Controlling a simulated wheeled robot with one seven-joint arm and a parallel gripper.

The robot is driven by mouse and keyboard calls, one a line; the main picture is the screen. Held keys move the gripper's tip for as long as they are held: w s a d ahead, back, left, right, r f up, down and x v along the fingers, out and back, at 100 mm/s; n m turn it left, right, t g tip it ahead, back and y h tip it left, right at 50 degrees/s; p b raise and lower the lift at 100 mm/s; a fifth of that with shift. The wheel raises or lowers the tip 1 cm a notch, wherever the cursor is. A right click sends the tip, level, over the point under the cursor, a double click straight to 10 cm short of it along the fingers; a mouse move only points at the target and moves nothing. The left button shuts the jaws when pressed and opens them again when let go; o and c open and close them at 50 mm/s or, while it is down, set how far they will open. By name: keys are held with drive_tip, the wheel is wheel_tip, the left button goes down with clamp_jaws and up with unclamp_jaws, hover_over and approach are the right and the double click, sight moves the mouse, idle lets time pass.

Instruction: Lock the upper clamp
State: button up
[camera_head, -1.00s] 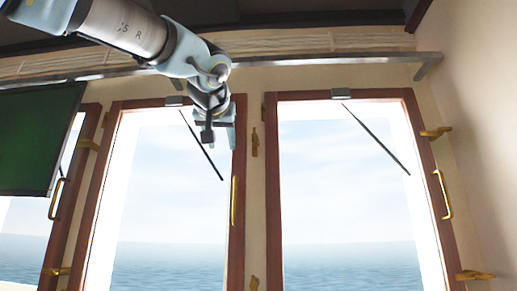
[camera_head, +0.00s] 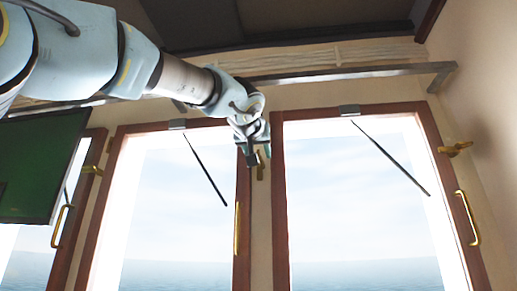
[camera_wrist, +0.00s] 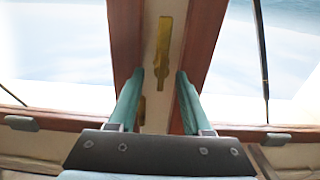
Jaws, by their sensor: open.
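The upper brass clamp (camera_head: 261,168) sits on the pale post between the two big windows, its long shape upright. In the wrist view the brass clamp (camera_wrist: 164,48) lies along the post, just beyond my fingertips. My gripper (camera_head: 254,158) is in front of the post at the clamp's height and partly covers the clamp. In the wrist view my gripper (camera_wrist: 157,75) is open, its two teal fingers apart on either side of the post, with nothing held. A smaller brass piece (camera_wrist: 142,108) shows between the fingers.
Brown window frames (camera_head: 280,210) flank the post. A yellow handle (camera_head: 237,228) is on the left frame. Another brass clamp (camera_head: 455,149) is at the right wall. A metal rail (camera_head: 350,74) runs above. A green screen (camera_head: 40,165) hangs at the left.

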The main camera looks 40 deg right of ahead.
drive_tip(key=shift+w+d, duration=0.2)
clamp_jaws()
idle(0.3)
